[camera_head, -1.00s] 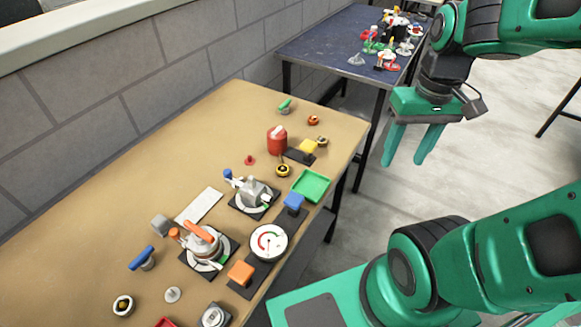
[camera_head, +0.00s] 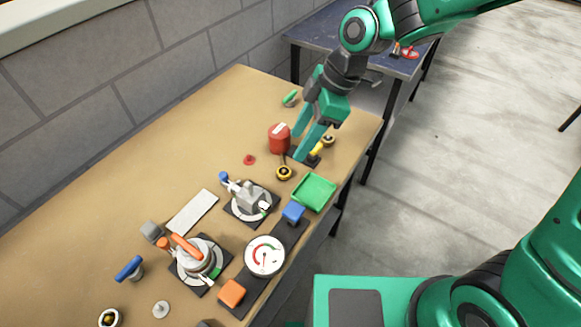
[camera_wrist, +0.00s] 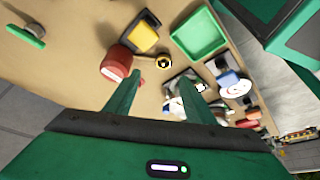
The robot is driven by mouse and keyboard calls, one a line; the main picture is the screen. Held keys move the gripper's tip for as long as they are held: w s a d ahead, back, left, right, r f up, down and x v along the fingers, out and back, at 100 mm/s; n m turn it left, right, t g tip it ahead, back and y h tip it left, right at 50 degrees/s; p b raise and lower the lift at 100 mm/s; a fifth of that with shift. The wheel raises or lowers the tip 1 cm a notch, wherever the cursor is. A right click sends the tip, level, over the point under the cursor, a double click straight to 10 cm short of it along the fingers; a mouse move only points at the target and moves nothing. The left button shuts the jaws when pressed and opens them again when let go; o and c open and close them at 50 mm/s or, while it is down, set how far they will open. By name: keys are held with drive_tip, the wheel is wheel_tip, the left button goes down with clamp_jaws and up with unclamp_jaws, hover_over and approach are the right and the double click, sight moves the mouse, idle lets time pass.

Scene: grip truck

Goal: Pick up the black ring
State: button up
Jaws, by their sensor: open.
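A small round piece with a black ring around a yellow centre (camera_head: 284,173) lies on the brown table beside the red canister; it also shows in the wrist view (camera_wrist: 164,62). My gripper (camera_head: 303,128) is open and empty above the table, by the red canister. In the wrist view the first piece appears between and beyond my spread fingertips (camera_wrist: 161,76). My gripper partly hides the yellow block.
The red canister (camera_head: 279,138) and a yellow block (camera_head: 314,153) stand close to the ring. A green tray (camera_head: 314,191), blue block (camera_head: 293,212) and clamp device (camera_head: 249,198) lie nearer. A grey wall borders the table's left side. Bare tabletop lies far left.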

sight(285, 170)
drive_tip(key=x, duration=0.4)
drive_tip(key=shift+d, duration=0.15)
drive_tip(key=shift+d+x, duration=0.1)
drive_tip(key=shift+x, duration=1.25)
drive_tip(key=shift+d+x, duration=0.15)
drive_tip(key=shift+x, duration=1.25)
drive_tip(key=shift+s+f, duration=0.1)
drive_tip(key=shift+s, duration=0.05)
drive_tip(key=c, duration=1.2)
drive_tip(key=shift+c, duration=0.2)
drive_tip(key=shift+r, duration=0.2)
